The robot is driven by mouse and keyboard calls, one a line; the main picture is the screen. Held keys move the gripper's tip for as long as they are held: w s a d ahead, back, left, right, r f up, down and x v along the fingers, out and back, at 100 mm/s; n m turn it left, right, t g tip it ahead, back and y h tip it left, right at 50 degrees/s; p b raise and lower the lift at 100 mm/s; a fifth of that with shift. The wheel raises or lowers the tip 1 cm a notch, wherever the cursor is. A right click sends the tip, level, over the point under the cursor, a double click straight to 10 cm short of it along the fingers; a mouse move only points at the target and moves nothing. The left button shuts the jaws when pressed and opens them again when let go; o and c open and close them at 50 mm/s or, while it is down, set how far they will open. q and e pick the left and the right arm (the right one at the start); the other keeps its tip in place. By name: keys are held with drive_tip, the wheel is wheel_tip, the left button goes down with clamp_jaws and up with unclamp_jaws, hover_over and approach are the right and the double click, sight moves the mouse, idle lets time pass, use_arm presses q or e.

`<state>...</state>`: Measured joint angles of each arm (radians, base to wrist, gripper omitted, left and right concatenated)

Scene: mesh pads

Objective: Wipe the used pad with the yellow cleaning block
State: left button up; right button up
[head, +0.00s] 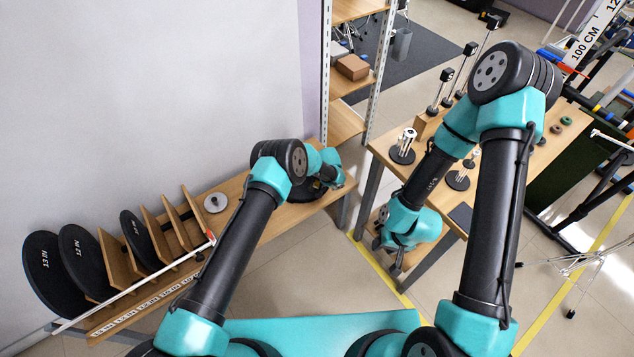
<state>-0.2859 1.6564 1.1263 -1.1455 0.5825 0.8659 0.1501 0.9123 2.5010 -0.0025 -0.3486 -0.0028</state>
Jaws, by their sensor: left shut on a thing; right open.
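A dark round pad (303,193) lies flat on the right part of the wooden bench, mostly covered by my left arm. My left gripper (335,182) is low over the bench beside this pad. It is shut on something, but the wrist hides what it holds. I cannot make out the yellow cleaning block anywhere. I cannot tell whether the held thing touches the pad. My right gripper (391,263) is open and empty, pointing down beside the right-hand table.
Black discs (86,262) stand between wooden dividers (153,232) on the bench's left half. A thin white rod (140,281) crosses in front. A grey disc (215,202) lies near the dividers. The right table (404,142) holds posts and small stands. Shelves stand behind.

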use_arm(q)
drive_tip(key=shift+d, duration=0.25)
idle(0.5)
drive_tip(key=shift+s+a, duration=0.3)
drive_tip(key=shift+a, duration=0.3)
drive_tip(key=shift+s+a, duration=0.3)
drive_tip(key=shift+a, duration=0.3)
drive_tip(key=shift+s+a+f, duration=0.2)
drive_tip(key=shift+s+a, duration=0.2)
drive_tip(key=shift+a, duration=0.1)
drive_tip(key=shift+c, duration=0.3)
drive_tip(key=shift+a, duration=0.1)
drive_tip(key=shift+s+a+r, duration=0.1)
drive_tip(key=shift+s+a, duration=0.4)
drive_tip(key=shift+a, duration=0.25)
drive_tip(key=shift+s+a+r, duration=0.1)
drive_tip(key=shift+s+a, duration=0.35)
drive_tip(key=shift+a, duration=0.3)
